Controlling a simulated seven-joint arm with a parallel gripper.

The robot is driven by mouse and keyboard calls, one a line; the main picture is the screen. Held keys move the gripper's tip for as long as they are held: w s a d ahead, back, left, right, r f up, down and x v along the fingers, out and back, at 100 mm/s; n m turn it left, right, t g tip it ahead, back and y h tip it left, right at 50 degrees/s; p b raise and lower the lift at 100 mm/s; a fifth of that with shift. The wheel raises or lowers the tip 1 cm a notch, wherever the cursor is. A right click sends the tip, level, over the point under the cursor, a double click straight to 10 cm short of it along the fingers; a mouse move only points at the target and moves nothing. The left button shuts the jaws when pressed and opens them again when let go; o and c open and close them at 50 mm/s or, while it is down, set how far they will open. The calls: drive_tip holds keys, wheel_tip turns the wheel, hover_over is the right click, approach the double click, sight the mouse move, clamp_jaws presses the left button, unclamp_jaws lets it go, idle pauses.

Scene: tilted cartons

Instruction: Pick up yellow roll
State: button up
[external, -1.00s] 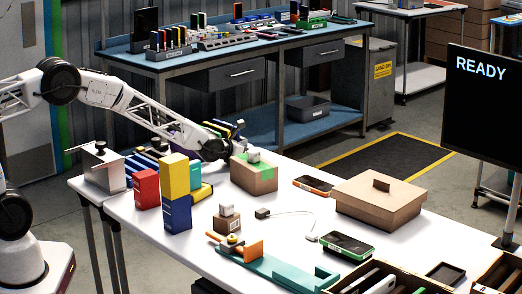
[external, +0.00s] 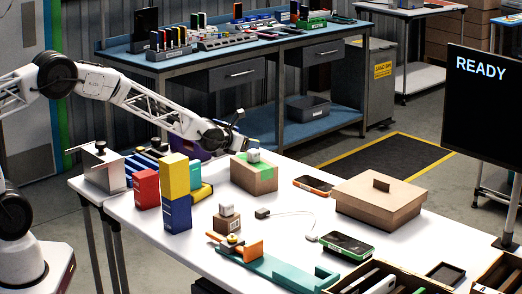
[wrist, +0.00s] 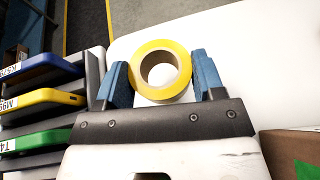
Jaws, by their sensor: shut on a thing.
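The yellow roll (wrist: 134,72), a ring with a pale inside, sits between the two blue fingers of my gripper (wrist: 160,74) in the wrist view. The fingers are shut on its left and right sides, and its open hole faces the camera. In the external view my gripper (external: 222,132) is above the back edge of the white table, behind the carton with green tape (external: 262,180). I cannot make out the roll in the external view.
Slotted blue, yellow and green cases (wrist: 42,98) stand left of my gripper. A lidded carton (external: 375,208) is at right. White table surface (wrist: 260,70) is clear right of the roll.

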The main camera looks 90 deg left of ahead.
drive_tip(key=shift+s+d+r, duration=0.2)
drive_tip(key=shift+s+d, duration=1.4)
drive_tip(key=shift+s, duration=0.5)
drive_tip(key=shift+s+d+r, duration=0.25)
drive_tip(key=shift+s+d, duration=1.35)
drive_tip(key=shift+s, duration=0.55)
drive_tip(key=shift+s+d+r, duration=0.2)
drive_tip(key=shift+s+d, duration=1.4)
drive_tip(key=shift+s, duration=0.5)
